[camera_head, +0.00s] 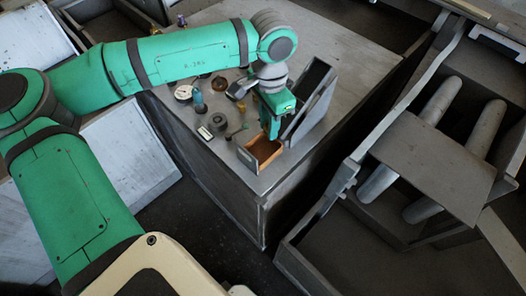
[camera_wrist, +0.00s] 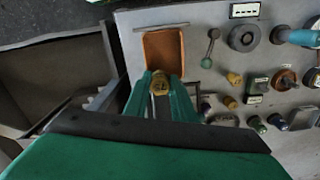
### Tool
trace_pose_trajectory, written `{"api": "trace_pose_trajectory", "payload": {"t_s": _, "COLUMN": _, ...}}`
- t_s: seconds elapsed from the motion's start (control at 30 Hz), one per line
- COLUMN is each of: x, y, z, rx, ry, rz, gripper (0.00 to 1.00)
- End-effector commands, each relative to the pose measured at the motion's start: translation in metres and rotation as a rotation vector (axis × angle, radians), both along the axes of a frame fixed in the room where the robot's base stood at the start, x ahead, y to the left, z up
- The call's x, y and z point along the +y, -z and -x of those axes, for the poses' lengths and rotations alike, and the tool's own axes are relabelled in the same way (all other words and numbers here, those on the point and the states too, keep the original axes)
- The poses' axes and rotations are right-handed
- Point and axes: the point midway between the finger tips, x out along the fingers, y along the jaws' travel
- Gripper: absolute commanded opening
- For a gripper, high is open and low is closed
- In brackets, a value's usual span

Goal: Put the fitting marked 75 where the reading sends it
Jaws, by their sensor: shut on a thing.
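My gripper (camera_wrist: 160,78) is shut on a small brass-yellow fitting (camera_wrist: 160,88), held between the green fingers in the wrist view. A dark mark shows on its face, too small to read surely. In the head view my gripper (camera_head: 271,131) is over the bench corner, at the edge of an open tray with an orange-brown inside (camera_head: 265,150); the fitting does not show there. In the wrist view the tray (camera_wrist: 164,50) lies just beyond the fingertips. A round white-faced dial (camera_head: 183,92) sits on the bench; its reading is not legible.
The bench (camera_head: 335,45) also holds a dark round knob (camera_wrist: 243,37), a small lever (camera_wrist: 210,45), a teal-handled item (camera_wrist: 298,37), loose brass fittings (camera_wrist: 230,102) and a red-brown valve (camera_wrist: 286,78). A tilted grey open box (camera_head: 312,98) stands close right of my gripper.

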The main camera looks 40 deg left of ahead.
Motion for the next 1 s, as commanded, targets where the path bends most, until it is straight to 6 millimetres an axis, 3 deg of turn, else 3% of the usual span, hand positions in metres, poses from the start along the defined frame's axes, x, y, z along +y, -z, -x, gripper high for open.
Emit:
{"api": "trace_pose_trajectory", "payload": {"t_s": 0.23, "x": 0.001, "y": 0.019, "z": 0.001, "rx": 0.000, "ry": -0.002, "rz": 0.000, "gripper": 0.00}}
{"api": "trace_pose_trajectory", "payload": {"t_s": 0.6, "x": 0.001, "y": 0.023, "z": 0.001, "rx": 0.000, "ry": -0.003, "rz": 0.000, "gripper": 0.00}}
{"api": "trace_pose_trajectory", "payload": {"t_s": 0.63, "x": 0.001, "y": 0.023, "z": 0.001, "rx": 0.000, "ry": -0.003, "rz": 0.000, "gripper": 0.28}}
{"api": "trace_pose_trajectory", "payload": {"t_s": 0.7, "x": 0.001, "y": 0.023, "z": 0.001, "rx": 0.000, "ry": -0.003, "rz": 0.000, "gripper": 0.45}}
{"api": "trace_pose_trajectory", "payload": {"t_s": 1.0, "x": 0.001, "y": 0.023, "z": 0.001, "rx": 0.000, "ry": -0.004, "rz": 0.000, "gripper": 0.45}}
